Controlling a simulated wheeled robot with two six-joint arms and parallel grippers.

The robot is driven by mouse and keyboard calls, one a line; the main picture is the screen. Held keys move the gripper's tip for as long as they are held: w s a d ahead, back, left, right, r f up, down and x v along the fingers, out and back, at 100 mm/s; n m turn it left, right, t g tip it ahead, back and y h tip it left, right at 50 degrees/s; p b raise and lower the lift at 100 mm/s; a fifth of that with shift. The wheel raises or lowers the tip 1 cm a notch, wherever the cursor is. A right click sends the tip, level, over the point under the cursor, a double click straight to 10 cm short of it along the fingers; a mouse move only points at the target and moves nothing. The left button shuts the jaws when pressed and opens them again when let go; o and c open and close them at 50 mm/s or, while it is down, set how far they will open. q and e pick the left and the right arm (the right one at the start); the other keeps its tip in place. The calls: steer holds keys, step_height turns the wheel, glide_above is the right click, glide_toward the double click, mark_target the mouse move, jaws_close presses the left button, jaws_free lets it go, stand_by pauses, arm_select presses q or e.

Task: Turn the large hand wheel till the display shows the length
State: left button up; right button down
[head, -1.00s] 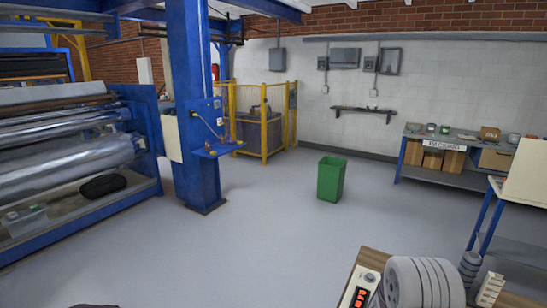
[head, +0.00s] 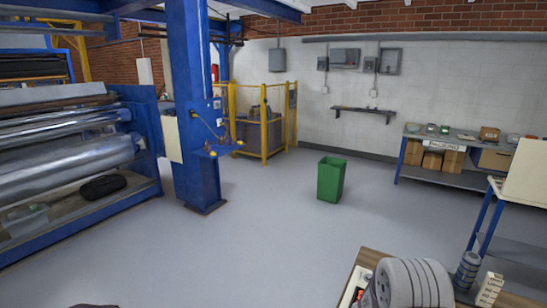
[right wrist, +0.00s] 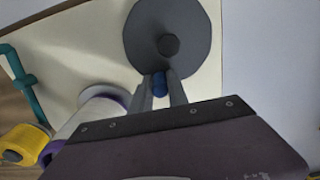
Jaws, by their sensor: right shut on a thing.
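In the right wrist view the hand wheel (right wrist: 150,38) is a flat dark grey disc with a round hub at its middle, mounted in front of a cream panel. A small blue knob (right wrist: 160,84) is at its lower edge. My right gripper (right wrist: 161,88) is shut on this knob, one finger on each side. In the head view the display (head: 359,294) with red digits is at the bottom, largely hidden by a grey ribbed round shape (head: 415,285); I cannot read the number.
In the right wrist view a yellow roll (right wrist: 22,142), a white roll with purple edge (right wrist: 90,120) and a teal bent bar (right wrist: 22,80) are left of the wheel. In the head view a green bin (head: 331,180) stands on open floor; a blue roller machine (head: 145,130) is at left.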

steer(key=shift+w+a, duration=0.45)
steer(key=shift+w, duration=0.1)
steer(key=shift+w+a, duration=0.1)
steer(key=shift+a, duration=0.15)
steer(key=shift+w+a, duration=0.15)
steer(key=shift+a, duration=0.25)
steer(key=shift+w+a, duration=0.1)
steer(key=shift+a, duration=0.15)
steer(key=shift+w+a, duration=0.1)
steer(key=shift+a, duration=0.05)
steer(key=shift+c, duration=2)
jaws_free()
